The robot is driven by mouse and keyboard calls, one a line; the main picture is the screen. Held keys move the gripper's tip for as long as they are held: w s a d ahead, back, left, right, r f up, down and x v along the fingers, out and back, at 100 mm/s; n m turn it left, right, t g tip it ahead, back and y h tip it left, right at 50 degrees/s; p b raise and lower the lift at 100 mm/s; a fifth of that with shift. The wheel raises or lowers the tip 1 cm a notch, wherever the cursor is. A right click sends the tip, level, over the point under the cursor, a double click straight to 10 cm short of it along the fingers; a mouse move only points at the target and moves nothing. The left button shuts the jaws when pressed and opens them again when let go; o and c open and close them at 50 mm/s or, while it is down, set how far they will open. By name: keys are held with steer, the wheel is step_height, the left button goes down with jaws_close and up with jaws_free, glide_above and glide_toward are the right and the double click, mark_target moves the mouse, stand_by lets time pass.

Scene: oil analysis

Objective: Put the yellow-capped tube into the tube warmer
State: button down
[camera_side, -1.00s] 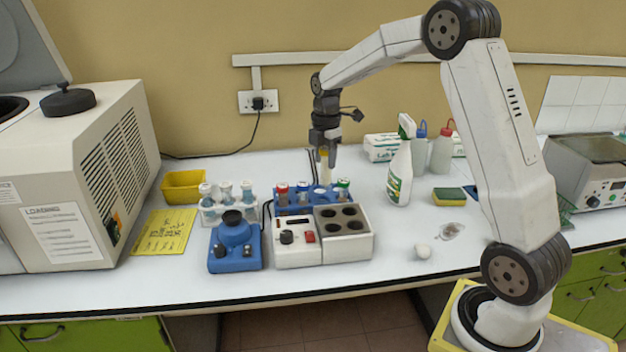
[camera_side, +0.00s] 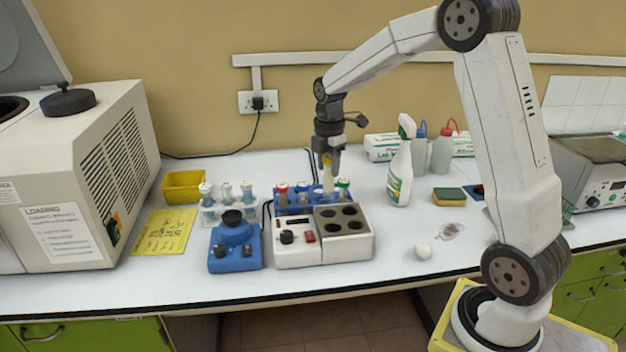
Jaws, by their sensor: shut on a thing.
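My gripper (camera_side: 327,160) is shut on the yellow-capped tube (camera_side: 328,180), which hangs upright below the fingers. Its cap is mostly hidden between the jaws. The tube is above or just behind the blue rack (camera_side: 293,209); I cannot tell whether its lower end is clear of the rack. The rack holds a red-capped tube (camera_side: 282,192), a blue-capped tube (camera_side: 303,188) and a green-capped tube (camera_side: 343,187). The tube warmer (camera_side: 343,243) stands in front of the rack, a white box with dark round wells in a grey top on its right side.
A blue mixer (camera_side: 235,243) stands left of the warmer, with a white rack of tubes (camera_side: 213,213) behind it. A spray bottle (camera_side: 400,170) stands to the right of the blue rack. A white lump (camera_side: 423,252) lies right of the warmer. The front counter strip is clear.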

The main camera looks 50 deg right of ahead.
mark_target(328, 198)
steer(key=shift+f, duration=4.9)
steer(key=shift+c, duration=0.7)
jaws_free()
steer(key=shift+r, duration=0.1)
steer(key=shift+r, duration=3.8)
